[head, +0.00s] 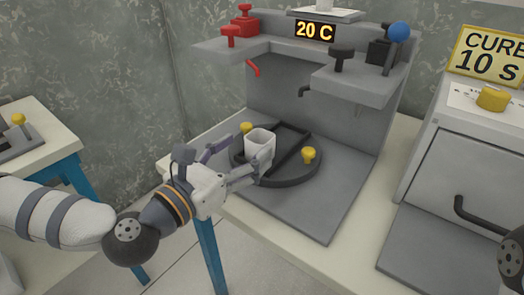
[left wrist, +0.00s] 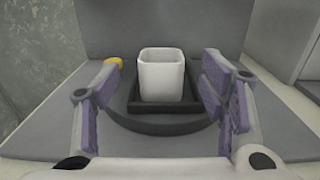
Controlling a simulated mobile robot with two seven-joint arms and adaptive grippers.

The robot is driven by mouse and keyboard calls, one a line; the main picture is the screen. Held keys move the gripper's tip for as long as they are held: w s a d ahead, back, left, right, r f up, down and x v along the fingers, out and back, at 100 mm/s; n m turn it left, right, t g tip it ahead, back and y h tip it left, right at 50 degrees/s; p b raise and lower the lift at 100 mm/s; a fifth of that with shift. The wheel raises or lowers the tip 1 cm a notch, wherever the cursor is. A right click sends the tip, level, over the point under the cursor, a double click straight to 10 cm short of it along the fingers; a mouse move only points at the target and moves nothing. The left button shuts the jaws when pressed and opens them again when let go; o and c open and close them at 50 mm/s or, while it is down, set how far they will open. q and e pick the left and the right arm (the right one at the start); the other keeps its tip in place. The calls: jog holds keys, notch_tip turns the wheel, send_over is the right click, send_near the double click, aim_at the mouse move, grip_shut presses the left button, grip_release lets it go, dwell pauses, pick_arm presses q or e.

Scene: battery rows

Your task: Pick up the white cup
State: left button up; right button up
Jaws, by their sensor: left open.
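The white cup (head: 260,146) stands upright on a dark round turntable (head: 285,176) with a raised rectangular frame, under the grey dispenser. In the left wrist view the white cup (left wrist: 161,76) is centred, in the dark frame (left wrist: 134,98). My left gripper (head: 240,160) is open, at the cup's near left side. In the left wrist view its purple-padded fingers (left wrist: 160,95) spread left and right of the cup, with gaps on both sides. The cup's base is partly hidden in the head view. My right gripper is not clearly in view; only a dark arm part shows at the right edge.
Yellow knobs (head: 308,155) stand on the turntable. Above are shelves with a red valve (head: 231,36), a black valve (head: 341,56) and a blue-ball lever (head: 399,33). A grey curing box (head: 462,170) with a handle stands at right. The grey plate's front (head: 300,215) is clear.

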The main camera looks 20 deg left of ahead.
aim_at(252, 143)
pick_arm(q)
jog(key=x, duration=0.5)
jog(key=shift+d+r+p, duration=0.1)
jog(key=shift+r+p, duration=0.1)
jog(key=shift+p, duration=0.1)
jog(key=shift+s, duration=0.1)
jog(key=c, duration=1)
jog(key=shift+c, duration=0.2)
